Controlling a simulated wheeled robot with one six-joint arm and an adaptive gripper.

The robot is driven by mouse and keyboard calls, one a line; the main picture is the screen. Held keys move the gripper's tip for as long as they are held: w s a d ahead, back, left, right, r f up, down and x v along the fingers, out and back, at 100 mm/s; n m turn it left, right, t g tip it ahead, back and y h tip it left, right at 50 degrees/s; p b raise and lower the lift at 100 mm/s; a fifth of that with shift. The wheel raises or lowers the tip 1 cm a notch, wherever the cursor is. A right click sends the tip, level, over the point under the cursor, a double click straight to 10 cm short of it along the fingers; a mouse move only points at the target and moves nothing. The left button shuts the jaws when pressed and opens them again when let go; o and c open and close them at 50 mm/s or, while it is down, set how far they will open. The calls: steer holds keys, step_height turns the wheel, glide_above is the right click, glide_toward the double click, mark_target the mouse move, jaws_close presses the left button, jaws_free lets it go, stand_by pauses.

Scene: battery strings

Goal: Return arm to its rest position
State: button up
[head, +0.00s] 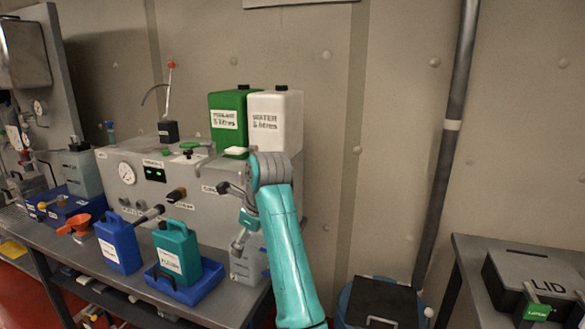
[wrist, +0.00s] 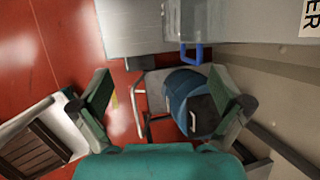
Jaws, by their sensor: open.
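My gripper (wrist: 160,75) is open in the wrist view. Its two dark fingers stand wide apart with nothing held between them. It points down over the red floor and a round blue bin (wrist: 186,92) with a dark lid. In the head view my teal arm rises from the lower middle to a grey wrist joint in front of the grey machine's right end. The gripper itself is hard to make out there.
The grey machine (head: 140,190) stands on a bench with green (head: 226,110) and white (head: 285,125) canisters on top. Blue (head: 118,245) and teal (head: 177,252) jugs stand in front. A black LID box (head: 535,270) rests on the right table.

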steer(key=s+d+f+n+t, duration=0.15)
steer(key=d+f, duration=0.25)
steer(key=f, duration=0.8)
steer(key=s+d+f+n+t, duration=0.1)
steer(key=s+d+f+n, duration=0.25)
steer(key=f, duration=0.85)
steer(key=s+d+f+n+t, duration=0.1)
steer(key=s+d+f+n, duration=0.1)
steer(key=s+d+f, duration=0.45)
steer(key=s+d+f+n+t, duration=0.2)
steer(key=s+d+f+n, duration=0.15)
steer(key=s+f, duration=0.6)
steer(key=s+d+n+t+h, duration=0.1)
steer(key=s+d+n, duration=0.25)
steer(key=s, duration=0.75)
steer(key=s+d+n+t+h, duration=0.15)
steer(key=s+d, duration=0.35)
steer(key=s, duration=0.5)
steer(key=s+d+r+n+t, duration=0.2)
steer(key=s+r+n, duration=0.5)
steer(key=s+r, duration=1)
steer(key=shift+s+d+t+h, duration=0.4)
steer(key=shift+s+d, duration=0.2)
steer(key=shift+s, duration=0.15)
